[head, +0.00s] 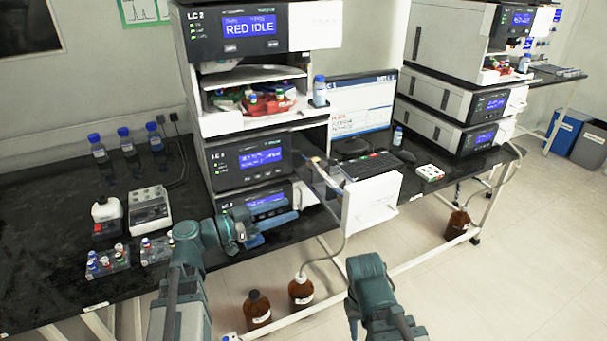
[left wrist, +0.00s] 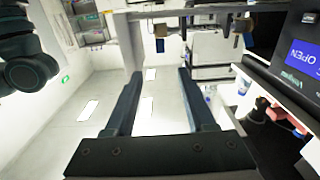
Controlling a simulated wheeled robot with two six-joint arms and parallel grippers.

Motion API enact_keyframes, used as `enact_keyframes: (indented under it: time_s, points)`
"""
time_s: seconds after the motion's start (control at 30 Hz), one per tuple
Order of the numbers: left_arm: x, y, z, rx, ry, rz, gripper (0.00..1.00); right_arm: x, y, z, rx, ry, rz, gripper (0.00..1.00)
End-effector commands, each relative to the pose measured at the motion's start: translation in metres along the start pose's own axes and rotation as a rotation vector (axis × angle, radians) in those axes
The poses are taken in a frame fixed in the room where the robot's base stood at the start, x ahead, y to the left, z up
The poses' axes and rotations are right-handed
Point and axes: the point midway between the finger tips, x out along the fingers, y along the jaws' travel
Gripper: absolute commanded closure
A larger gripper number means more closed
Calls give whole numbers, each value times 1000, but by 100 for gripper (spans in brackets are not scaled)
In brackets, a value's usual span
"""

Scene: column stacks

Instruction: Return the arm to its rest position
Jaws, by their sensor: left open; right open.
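My left arm (head: 192,262) rises from the bottom of the head view and bends right. My left gripper (head: 278,222) is in front of the lower modules of the middle stack and partly covers the lowest one. In the left wrist view its two fingers (left wrist: 158,74) are apart with nothing between them. A module display reading OPEN (left wrist: 302,58) is close to the right of the fingers. My right arm (head: 376,292) shows at the bottom of the head view, low in front of the bench; its fingertips cannot be made out.
An open white door (head: 371,205) juts from the middle stack, right of my left gripper. Sample racks (head: 108,262) stand on the black bench (head: 45,220) at left. Brown bottles (head: 302,291) stand on the floor below.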

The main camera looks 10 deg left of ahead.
Motion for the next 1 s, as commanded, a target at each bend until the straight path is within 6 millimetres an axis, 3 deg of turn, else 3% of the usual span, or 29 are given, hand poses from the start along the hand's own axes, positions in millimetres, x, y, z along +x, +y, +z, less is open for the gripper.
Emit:
enact_keyframes:
  time_s: [0.17,0.37,0.5,0.6,0.8,1.0]
  points:
    - [21,24,18,-78,-113,69,45,-6,1,0,0,0,0,59]
    - [58,102,87,-319,-563,196,45,-22,2,1,0,0,0,59]
    - [56,148,131,-445,-932,158,45,-33,3,2,0,0,0,59]
    - [44,170,153,-490,-1176,53,45,-40,4,2,0,0,0,59]
    - [15,185,169,-479,-1500,-261,45,-52,5,3,0,0,0,59]
    - [0,183,166,-434,-1602,-494,45,-56,5,3,0,0,0,59]
